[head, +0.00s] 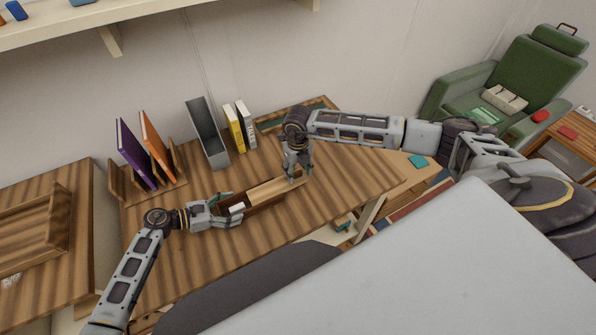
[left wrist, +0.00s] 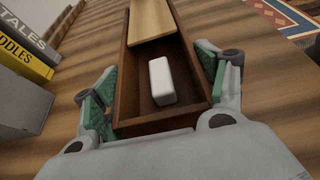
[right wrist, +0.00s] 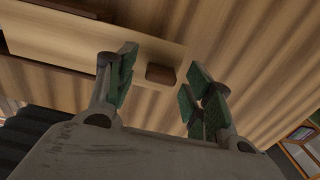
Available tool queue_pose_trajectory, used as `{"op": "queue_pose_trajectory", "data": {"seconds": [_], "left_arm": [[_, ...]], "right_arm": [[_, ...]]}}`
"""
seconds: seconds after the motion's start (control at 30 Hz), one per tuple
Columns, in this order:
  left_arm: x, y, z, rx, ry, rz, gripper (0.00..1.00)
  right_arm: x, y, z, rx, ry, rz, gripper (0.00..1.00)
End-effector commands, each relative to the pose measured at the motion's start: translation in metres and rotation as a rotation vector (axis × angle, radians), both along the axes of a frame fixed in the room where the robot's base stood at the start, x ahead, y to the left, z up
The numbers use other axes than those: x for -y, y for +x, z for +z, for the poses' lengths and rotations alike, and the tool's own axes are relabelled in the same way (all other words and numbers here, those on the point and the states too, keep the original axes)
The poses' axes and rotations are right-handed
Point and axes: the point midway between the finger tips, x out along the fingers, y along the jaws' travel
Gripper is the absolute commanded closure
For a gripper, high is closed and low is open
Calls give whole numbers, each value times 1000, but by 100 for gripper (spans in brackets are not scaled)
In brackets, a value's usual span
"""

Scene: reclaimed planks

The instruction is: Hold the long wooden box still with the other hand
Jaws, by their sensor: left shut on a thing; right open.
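The long wooden box (head: 262,204) lies on the striped table, dark brown with a pale sliding lid (head: 275,189) partly open. It also shows in the left wrist view (left wrist: 188,62), where the open near end holds a white block (left wrist: 162,82). My left gripper (head: 226,207) is shut on the box's near end, one finger on each side wall. My right gripper (head: 297,178) is open and points down at the lid's far end. In the right wrist view, a small dark knob (right wrist: 160,74) on the lid sits between its spread fingers, with no clear contact.
A wooden rack (head: 165,187) with purple and orange books stands at the back left. A grey holder (head: 207,135) and yellow and white books (head: 234,132) stand behind the box. The table (head: 205,258) is clear in front and right.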

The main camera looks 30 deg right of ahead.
Motion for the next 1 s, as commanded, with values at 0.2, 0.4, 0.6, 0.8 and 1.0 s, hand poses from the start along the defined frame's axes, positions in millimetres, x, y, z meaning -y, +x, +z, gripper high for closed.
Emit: {"op": "queue_pose_trajectory", "data": {"seconds": [0.2, 0.4, 0.6, 0.8, 1.0], "left_arm": [[-1, -3, -5, -7, 7, -3, 58], [-1, -3, -5, -6, 7, -3, 58], [-1, -3, -5, -5, 6, -2, 58], [-1, -3, -5, -5, 6, -2, 58], [-1, -3, -5, -5, 6, -2, 58]], "right_arm": [[0, 0, 19, 2, 0, -1, 48], [0, 1, 48, 4, 0, 0, 48], [0, 0, 78, 4, -1, 0, 48], [0, 0, 102, 3, 0, -1, 48], [0, 0, 115, 3, -1, -1, 48]]}}
